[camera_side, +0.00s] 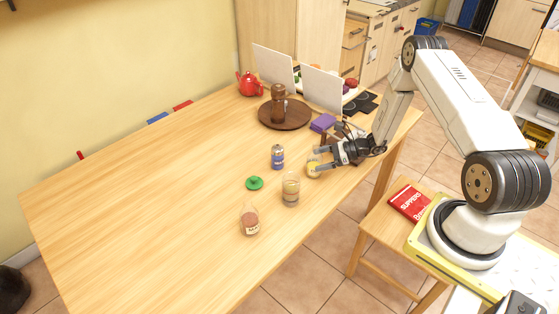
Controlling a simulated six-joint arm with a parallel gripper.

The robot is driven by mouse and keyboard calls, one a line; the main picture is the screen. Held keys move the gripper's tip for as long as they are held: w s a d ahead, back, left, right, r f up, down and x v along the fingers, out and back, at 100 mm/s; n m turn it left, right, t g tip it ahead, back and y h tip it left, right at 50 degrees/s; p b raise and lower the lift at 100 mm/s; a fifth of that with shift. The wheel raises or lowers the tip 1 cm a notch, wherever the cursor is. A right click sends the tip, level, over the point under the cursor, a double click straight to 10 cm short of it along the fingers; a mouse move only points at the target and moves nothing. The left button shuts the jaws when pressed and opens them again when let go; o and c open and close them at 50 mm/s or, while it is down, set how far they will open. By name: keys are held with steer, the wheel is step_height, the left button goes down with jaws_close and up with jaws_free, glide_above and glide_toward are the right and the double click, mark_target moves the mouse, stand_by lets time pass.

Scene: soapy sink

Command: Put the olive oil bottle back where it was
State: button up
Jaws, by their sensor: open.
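No item is plainly recognisable as the olive oil bottle in the side view. A small yellow item (312,169) is on the table at my gripper's fingers, and its shape is too small to tell. My gripper (318,161) is low over the right part of the wooden table (160,190), with its fingers apart beside the yellow item. I cannot tell whether they touch it. A squat bottle with a pinkish-brown body and pale label (250,221) stands near the front edge. A glass jar (291,190) stands between it and my gripper.
A blue can (278,157) and green lid (255,183) are left of my gripper. A purple box (322,123) and round brown tray (267,121) with a brown mill (278,102) lie behind. A red teapot (250,86) stands farther back. The table's left half is clear.

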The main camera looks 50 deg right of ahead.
steer(key=v, duration=0.9)
steer(key=shift+s+d+r, duration=0.15)
steer(key=shift+s+d, duration=0.05)
steer(key=shift+s, duration=0.1)
steer(key=s+a+r+n+g+h, duration=0.3)
steer(key=a+r+n, duration=0.6)
steer(key=a+n, duration=0.3)
steer(key=s+a+r+n+g+h, duration=0.4)
steer(key=a+r+n+h, duration=0.2)
steer(key=a+n, duration=0.5)
step_height(320, 180, up, 3)
steer(key=n, duration=0.4)
steer(key=shift+s+a+n, duration=0.3)
steer(key=shift+a+n, duration=0.1)
